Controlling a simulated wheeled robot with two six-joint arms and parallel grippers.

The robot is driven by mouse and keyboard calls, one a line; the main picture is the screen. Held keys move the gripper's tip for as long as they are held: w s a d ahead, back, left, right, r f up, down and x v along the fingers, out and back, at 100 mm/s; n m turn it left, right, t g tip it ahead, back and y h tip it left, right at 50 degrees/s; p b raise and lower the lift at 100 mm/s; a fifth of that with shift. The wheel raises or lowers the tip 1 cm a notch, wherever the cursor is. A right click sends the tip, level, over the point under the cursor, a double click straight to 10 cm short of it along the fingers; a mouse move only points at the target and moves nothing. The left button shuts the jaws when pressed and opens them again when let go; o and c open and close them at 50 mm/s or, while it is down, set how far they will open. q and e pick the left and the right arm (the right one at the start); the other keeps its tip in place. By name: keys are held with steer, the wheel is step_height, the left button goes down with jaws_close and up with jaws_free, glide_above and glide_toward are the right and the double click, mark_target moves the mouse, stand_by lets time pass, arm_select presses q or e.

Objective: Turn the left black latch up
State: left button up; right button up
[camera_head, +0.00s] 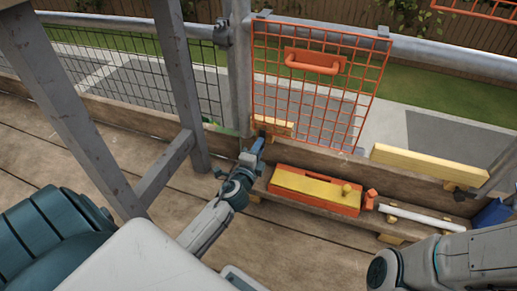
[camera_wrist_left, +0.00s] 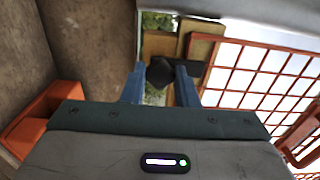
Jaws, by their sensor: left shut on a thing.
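The left black latch (camera_wrist_left: 160,72) shows in the left wrist view as a dark rounded piece between two blue fingertips. My left gripper (camera_wrist_left: 160,84) is shut on it. In the head view my left gripper (camera_head: 257,146) reaches the lower left corner of the orange mesh gate (camera_head: 318,85). There the latch is small and mostly hidden by the fingers, so its exact angle is unclear. A yellow wooden block (camera_head: 273,125) sits beside it. My right arm enters at the lower right; its gripper is out of view.
An orange toolbox with a yellow lid (camera_head: 310,188) lies right of my left gripper. A yellow beam (camera_head: 424,164) and a white tube (camera_head: 420,217) are farther right. A grey post (camera_head: 180,85) and diagonal brace stand close on the left. Open plank floor lies in front.

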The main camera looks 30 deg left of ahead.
arm_select(q)
steer(key=o, duration=1)
steer(key=v, duration=1.1)
steer(key=shift+w+d, duration=0.1)
